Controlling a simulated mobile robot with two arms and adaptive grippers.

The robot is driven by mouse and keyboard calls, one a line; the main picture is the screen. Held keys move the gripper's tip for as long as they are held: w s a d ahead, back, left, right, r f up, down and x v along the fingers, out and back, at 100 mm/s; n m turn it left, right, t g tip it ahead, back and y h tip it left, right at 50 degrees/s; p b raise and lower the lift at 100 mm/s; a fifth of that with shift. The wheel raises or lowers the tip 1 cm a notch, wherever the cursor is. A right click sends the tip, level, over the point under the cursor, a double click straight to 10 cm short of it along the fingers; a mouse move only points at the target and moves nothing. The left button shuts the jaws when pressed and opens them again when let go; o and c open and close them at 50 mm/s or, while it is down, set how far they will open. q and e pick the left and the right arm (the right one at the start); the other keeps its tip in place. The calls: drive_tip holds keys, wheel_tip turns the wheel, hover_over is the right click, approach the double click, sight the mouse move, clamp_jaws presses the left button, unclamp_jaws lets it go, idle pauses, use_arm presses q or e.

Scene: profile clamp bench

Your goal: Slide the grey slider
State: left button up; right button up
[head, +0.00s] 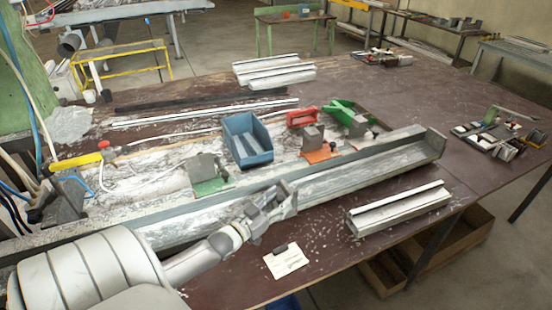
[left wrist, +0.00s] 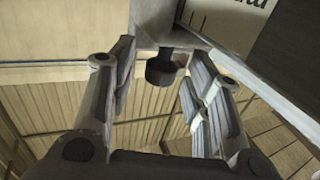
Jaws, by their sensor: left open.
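My left gripper (head: 268,207) is at the front edge of the long grey profile (head: 350,172), near its middle. In the left wrist view the two fingers of this gripper (left wrist: 165,95) stand wide apart. A pale grey block, which looks like the grey slider (left wrist: 165,28), shows at the top between them, with a short dark round knob (left wrist: 165,68) below it. The knob sits between the fingers with gaps on both sides. In the head view the gripper and forearm hide this spot, so contact cannot be told. My right gripper is not in view.
Behind the profile stand a blue bin (head: 247,140), a green-based clamp (head: 208,175), an orange-based clamp (head: 317,150) and a red block (head: 302,117). A white card (head: 286,262) and a short profile piece (head: 400,208) lie in front.

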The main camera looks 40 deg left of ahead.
use_arm(q)
drive_tip(key=s, duration=1.2)
drive_tip(key=shift+d+f, duration=0.1)
idle(0.4)
